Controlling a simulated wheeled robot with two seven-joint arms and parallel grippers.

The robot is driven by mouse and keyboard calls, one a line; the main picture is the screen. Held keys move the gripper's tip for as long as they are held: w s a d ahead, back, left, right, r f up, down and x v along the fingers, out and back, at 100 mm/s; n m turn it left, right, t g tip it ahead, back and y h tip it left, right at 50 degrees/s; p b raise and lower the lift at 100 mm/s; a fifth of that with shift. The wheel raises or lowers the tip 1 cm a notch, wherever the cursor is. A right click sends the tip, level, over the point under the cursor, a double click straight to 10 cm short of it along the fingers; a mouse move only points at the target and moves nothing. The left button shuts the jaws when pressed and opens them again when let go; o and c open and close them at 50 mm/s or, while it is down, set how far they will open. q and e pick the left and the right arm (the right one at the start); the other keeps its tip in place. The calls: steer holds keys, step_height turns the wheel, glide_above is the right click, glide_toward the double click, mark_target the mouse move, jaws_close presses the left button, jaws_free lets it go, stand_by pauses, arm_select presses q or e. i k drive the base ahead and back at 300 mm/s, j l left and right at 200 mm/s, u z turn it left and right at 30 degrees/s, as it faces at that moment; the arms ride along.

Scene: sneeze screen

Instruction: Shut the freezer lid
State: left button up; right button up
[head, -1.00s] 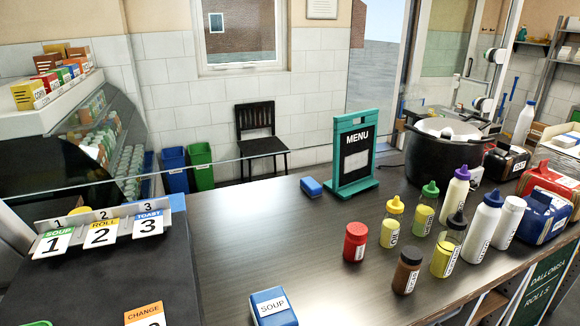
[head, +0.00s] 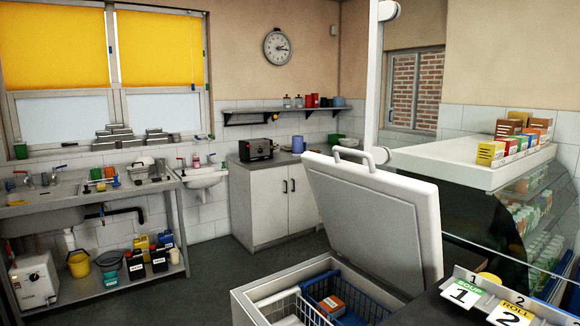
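The freezer lid (head: 375,215) is white and stands raised, tilted back from upright, at the centre right of the head view. A pale handle (head: 355,158) sits on its top edge. The white freezer chest (head: 246,305) is open below it, at the bottom of the picture. Inside are wire baskets (head: 285,308), one with an orange-brown box (head: 331,305) in it. Neither of my grippers is in view.
A dark counter with number cards (head: 462,292) is right of the freezer, with a glass display case (head: 535,195) behind. A cabinet (head: 275,200) and sinks stand at the back and left. The dark floor left of the freezer looks clear.

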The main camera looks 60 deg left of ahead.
mark_target(388, 225)
steer(key=u, duration=1.4)
steer(key=z, duration=0.25)
steer(key=i+j+z, duration=0.1)
steer(key=j+z, duration=0.15)
steer(key=i+j+z, duration=0.1)
steer(key=j+z, duration=0.2)
steer(key=i+j+z, duration=0.1)
steer(key=j+z, duration=0.15)
steer(key=j, duration=0.1)
